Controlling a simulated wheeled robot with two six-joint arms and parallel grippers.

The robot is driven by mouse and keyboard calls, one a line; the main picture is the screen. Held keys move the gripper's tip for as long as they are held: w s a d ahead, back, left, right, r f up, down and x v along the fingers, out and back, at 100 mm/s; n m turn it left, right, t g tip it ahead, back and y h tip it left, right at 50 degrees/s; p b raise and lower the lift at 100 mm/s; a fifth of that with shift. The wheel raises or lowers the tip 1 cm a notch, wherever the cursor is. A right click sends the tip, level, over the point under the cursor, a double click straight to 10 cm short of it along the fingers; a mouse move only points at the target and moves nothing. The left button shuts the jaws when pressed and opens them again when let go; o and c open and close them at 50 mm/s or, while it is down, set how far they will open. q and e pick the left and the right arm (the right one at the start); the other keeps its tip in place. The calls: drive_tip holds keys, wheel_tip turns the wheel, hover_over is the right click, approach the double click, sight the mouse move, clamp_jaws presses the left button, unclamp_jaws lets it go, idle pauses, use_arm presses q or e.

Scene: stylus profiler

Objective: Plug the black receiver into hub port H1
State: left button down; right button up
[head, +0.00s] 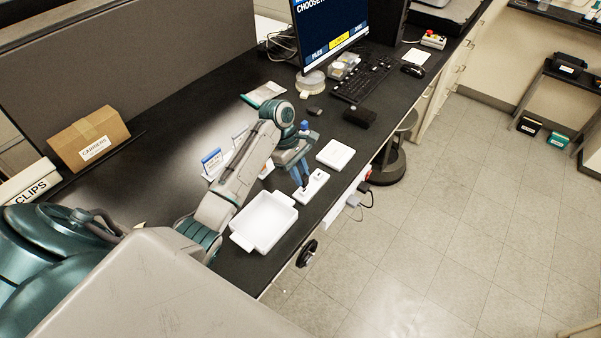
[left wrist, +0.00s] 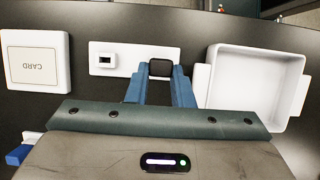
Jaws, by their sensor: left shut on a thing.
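My left gripper (head: 301,180) points down over the white hub (head: 318,181), on the dark bench near its front edge. In the left wrist view its blue fingers (left wrist: 160,80) are shut on the black receiver (left wrist: 160,68), seen end-on between the fingertips. The receiver is over the right end of the hub (left wrist: 130,50); whether it touches or sits in a port cannot be told. An open port with a dark slot (left wrist: 106,60) shows at the hub's left end. Port labels are not readable. My right gripper is not in view.
A white tray (head: 238,238) stands left of the hub, close to the fingers. A white square pad (head: 335,154) lies on the other side, marked CARD in the left wrist view (left wrist: 36,66). Small card stands are behind the arm. Keyboard (head: 365,80) and monitor are farther back.

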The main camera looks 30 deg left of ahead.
use_arm(q)
drive_tip(key=shift+f, duration=0.25)
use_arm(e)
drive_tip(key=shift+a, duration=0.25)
use_arm(q)
drive_tip(key=shift+f, duration=0.75)
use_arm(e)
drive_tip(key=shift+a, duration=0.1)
use_arm(q)
drive_tip(key=shift+f, duration=0.15)
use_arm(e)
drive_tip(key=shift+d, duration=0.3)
use_arm(q)
drive_tip(key=c, duration=1.2)
unclamp_jaws()
drive_tip(key=shift+c, duration=0.4)
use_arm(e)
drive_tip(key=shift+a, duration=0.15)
